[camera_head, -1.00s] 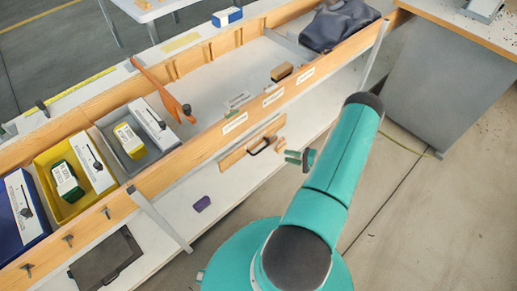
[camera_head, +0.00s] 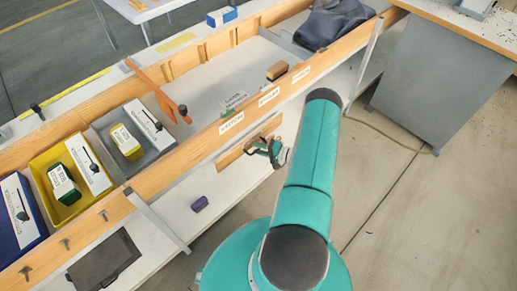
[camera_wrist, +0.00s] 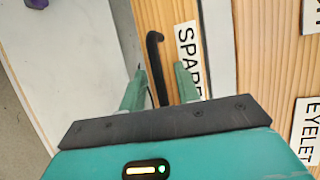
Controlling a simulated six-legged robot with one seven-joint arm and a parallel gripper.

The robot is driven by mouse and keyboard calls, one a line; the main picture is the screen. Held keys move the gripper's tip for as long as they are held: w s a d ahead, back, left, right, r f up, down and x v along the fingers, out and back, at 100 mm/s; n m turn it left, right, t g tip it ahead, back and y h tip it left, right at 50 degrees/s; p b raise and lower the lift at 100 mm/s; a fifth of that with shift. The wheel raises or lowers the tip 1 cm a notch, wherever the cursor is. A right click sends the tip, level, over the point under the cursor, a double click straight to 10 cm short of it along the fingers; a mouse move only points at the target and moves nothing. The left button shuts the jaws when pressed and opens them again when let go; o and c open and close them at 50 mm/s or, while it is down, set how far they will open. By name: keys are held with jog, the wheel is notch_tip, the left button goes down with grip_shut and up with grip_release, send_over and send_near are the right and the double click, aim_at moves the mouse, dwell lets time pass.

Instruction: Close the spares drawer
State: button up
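The spares drawer has a light wooden front (camera_head: 232,155) below the labelled bench rail. In the wrist view its wooden front (camera_wrist: 165,20) bears a partly hidden label starting "SPARE" and a black bar handle (camera_wrist: 155,55). A grey strip separates this front from the rail; how far out the drawer stands is hard to tell. My gripper (camera_head: 270,150) is at the drawer front, over the handle. In the wrist view my gripper (camera_wrist: 160,72) has its two green fingers apart, one on each side of the handle, with visible space between; contact is not clear.
The wooden rail (camera_head: 180,172) with several white labels runs above the drawer. A purple block (camera_head: 200,204) lies on the white lower shelf (camera_head: 175,210). A metal strut (camera_head: 158,222) stands left, and a grey cabinet (camera_head: 430,90) right. Open floor lies at the right.

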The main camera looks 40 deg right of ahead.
aim_at(251, 142)
jog(key=shift+w, duration=0.15)
grip_shut()
jog(key=shift+w+a, duration=0.1)
jog(key=shift+w, duration=2)
grip_release()
jog(key=shift+w, duration=0.1)
jog(key=shift+r, duration=0.1)
jog(key=v, duration=1.4)
